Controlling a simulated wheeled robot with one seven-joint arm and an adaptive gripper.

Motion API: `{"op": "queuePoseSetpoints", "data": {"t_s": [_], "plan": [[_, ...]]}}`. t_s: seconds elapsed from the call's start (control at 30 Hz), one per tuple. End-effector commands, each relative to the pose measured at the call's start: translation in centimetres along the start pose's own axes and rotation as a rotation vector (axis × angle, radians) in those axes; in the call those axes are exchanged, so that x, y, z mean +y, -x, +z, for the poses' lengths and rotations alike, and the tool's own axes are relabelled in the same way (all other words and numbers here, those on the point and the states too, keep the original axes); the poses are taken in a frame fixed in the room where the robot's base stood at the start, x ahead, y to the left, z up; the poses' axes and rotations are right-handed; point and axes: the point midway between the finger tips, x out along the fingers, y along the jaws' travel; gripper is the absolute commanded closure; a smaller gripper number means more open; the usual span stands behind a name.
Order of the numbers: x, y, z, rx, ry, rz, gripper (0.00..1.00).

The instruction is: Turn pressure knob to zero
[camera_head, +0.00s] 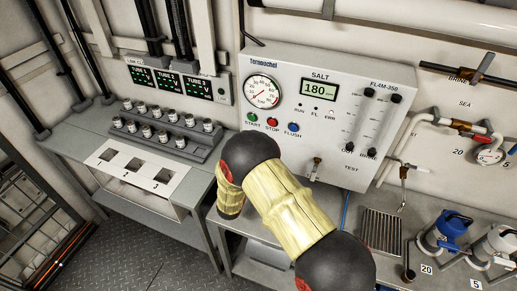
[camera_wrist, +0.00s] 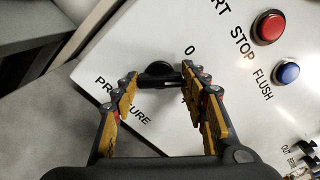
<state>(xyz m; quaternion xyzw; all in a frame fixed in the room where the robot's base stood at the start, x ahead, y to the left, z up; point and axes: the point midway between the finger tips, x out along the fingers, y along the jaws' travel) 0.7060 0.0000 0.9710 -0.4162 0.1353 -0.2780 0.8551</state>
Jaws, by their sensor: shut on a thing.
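The black pressure knob (camera_wrist: 158,70) sits on the white panel above the "PRESSURE" lettering in the wrist view, with a "0" mark to its upper right. My gripper (camera_wrist: 160,79) has its two fingers on either side of the knob and is shut on it. The fingers hide part of the knob, and its pointing direction is not clear. In the head view my arm covers the knob and gripper. The pressure gauge (camera_head: 263,91) is on the upper left of the SALT panel (camera_head: 340,80); its reading is too small to tell.
In the head view, start, stop and flush buttons (camera_head: 272,123) sit just above my arm. A small tap (camera_head: 315,168) juts from the panel to its right. A rack of vials (camera_head: 165,128) stands on the left bench. Pipes and a blue-topped filter (camera_head: 447,230) are at right.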

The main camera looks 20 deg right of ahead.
Motion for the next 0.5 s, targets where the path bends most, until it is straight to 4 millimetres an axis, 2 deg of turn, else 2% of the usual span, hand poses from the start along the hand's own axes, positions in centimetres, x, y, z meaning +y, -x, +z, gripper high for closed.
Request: {"op": "queuePoseSetpoints", "data": {"t_s": [0.5], "plan": [[-0.01,0.04,0.13,-0.001,0.459,0.002,0.82]]}}
